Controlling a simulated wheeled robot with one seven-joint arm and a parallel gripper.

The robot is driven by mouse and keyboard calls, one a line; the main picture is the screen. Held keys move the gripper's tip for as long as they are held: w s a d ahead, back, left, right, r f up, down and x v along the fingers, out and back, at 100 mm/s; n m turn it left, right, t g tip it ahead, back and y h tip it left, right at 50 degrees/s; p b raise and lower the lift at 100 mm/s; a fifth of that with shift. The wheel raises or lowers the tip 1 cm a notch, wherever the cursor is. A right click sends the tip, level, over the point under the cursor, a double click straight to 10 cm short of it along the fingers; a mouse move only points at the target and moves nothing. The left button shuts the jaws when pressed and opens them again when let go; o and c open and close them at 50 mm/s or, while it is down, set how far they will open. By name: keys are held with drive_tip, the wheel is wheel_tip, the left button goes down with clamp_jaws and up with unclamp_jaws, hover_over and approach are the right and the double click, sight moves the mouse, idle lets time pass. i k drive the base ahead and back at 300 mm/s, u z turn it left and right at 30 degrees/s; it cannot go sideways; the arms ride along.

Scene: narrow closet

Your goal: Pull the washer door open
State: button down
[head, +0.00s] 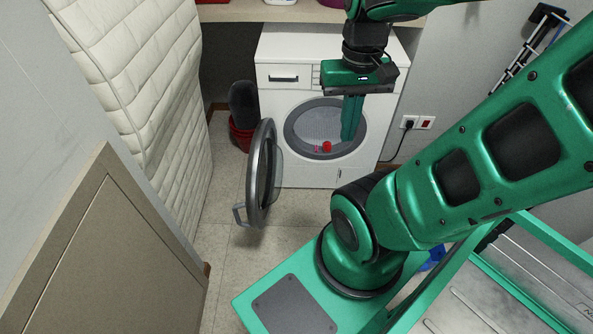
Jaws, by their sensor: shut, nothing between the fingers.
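The white washer (281,46) stands against the back wall under a shelf. Its round grey-rimmed door (262,175) is swung wide open to the left, with its handle (240,215) at the door's free edge. The drum opening (304,120) is uncovered, and a small red item (327,147) shows at it. My gripper (351,136) points down in front of the right part of the opening, with its fingers together and empty. It is apart from the door. The gripper hides part of the opening's right side.
A red bucket (240,137) with a dark item stands left of the washer. A padded cream panel (150,80) lines the left side, and a beige cabinet (115,265) is at the lower left. Wall sockets (418,122) are on the right. Floor (220,240) is clear around the open door.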

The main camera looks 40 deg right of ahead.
sight(258, 215)
drive_tip(key=z, duration=1.3)
drive_tip(key=k, duration=1.1)
drive_tip(key=u, duration=1.1)
drive_tip(key=i, duration=1.05)
drive_tip(key=z, duration=0.05)
